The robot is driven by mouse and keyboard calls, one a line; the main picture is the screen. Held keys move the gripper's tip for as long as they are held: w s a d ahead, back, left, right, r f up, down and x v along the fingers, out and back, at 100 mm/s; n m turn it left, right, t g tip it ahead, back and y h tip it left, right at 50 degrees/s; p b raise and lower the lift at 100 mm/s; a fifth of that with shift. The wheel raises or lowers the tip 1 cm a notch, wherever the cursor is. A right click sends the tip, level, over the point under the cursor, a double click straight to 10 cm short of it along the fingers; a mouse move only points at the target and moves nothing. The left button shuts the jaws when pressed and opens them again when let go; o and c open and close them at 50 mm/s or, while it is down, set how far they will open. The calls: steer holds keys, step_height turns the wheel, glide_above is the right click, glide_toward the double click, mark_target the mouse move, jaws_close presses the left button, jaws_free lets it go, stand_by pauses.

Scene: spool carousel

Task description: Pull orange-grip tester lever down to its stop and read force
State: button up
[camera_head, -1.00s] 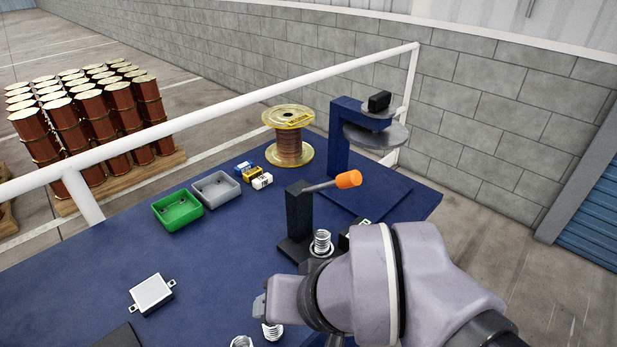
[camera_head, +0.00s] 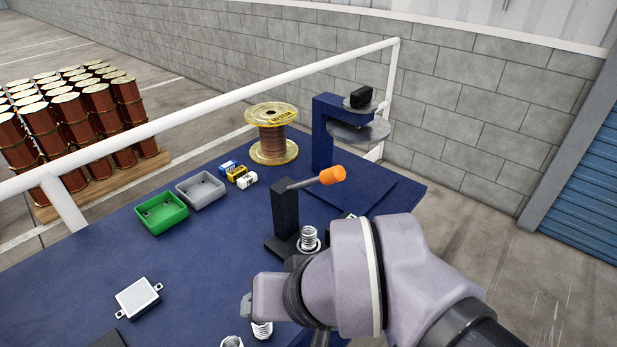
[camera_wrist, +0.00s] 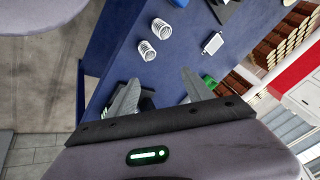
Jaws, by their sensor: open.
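The tester has a black upright post (camera_head: 285,208) on a dark base. A thin grey lever (camera_head: 304,184) runs from the post top, slightly upward to the right, and ends in an orange grip (camera_head: 332,175). A coil spring (camera_head: 309,238) stands upright on the base beside the post. No force reading is legible. In the head view my arm hides the fingers of my gripper and part of the tester's base. In the wrist view my gripper (camera_wrist: 160,93) is open, with nothing clearly between its fingers. The orange grip is not visible there.
Loose springs (camera_head: 262,330) lie at the blue bench's near edge. A white box (camera_head: 138,298), a green tray (camera_head: 162,213), a grey tray (camera_head: 201,190) and small boxes (camera_head: 237,173) are left. A copper spool (camera_head: 272,145) and blue stand (camera_head: 329,118) are behind the tester.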

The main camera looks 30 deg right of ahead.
steer(key=shift+r, duration=0.3)
steer(key=shift+c, duration=0.9)
step_height(320, 180, up, 21)
steer(key=n+g+h+p, duration=0.4)
steer(key=n+p, duration=0.6)
steer(key=p, duration=1.5)
glide_above(337, 167)
steer(key=a, duration=0.2)
steer(key=g, duration=0.1)
steer(key=shift+y, duration=0.4)
steer(key=f+b, duration=0.1)
steer(key=f, duration=0.4)
steer(key=d+f+b, duration=0.1)
steer(key=f, duration=0.5)
steer(key=d+f+b, duration=0.1)
steer(key=f, duration=0.4)
steer(key=shift+f, duration=0.35)
jaws_close()
